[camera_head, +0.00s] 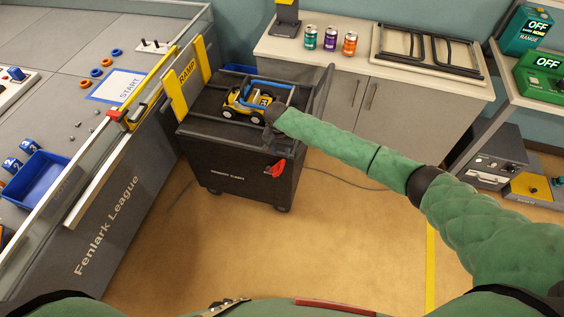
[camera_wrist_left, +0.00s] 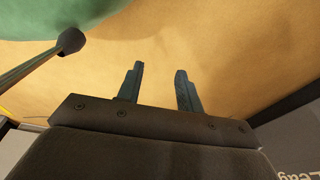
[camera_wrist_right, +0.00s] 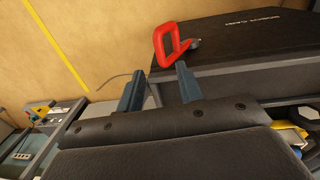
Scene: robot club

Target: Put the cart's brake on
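The dark cart (camera_head: 235,183) stands beside the league table, with a red brake lever (camera_head: 278,168) on its front near the right corner. In the right wrist view the red lever (camera_wrist_right: 158,48), a loop-shaped handle, shows just beyond my right fingertips. My right gripper (camera_wrist_right: 160,72) is open, with nothing between its fingers; whether a finger touches the lever I cannot tell. In the head view my right gripper (camera_head: 271,142) is at the cart's right side, above the lever. My left gripper (camera_wrist_left: 159,68) is open and empty over bare floor; it is out of the head view.
A yellow and blue buggy (camera_head: 234,106) sits on the cart top. A yellow ramp piece (camera_head: 179,98) stands at the cart's left edge, against the league table (camera_head: 60,60). A cabinet (camera_head: 400,105) with cans stands behind. The floor (camera_head: 330,240) in front is clear.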

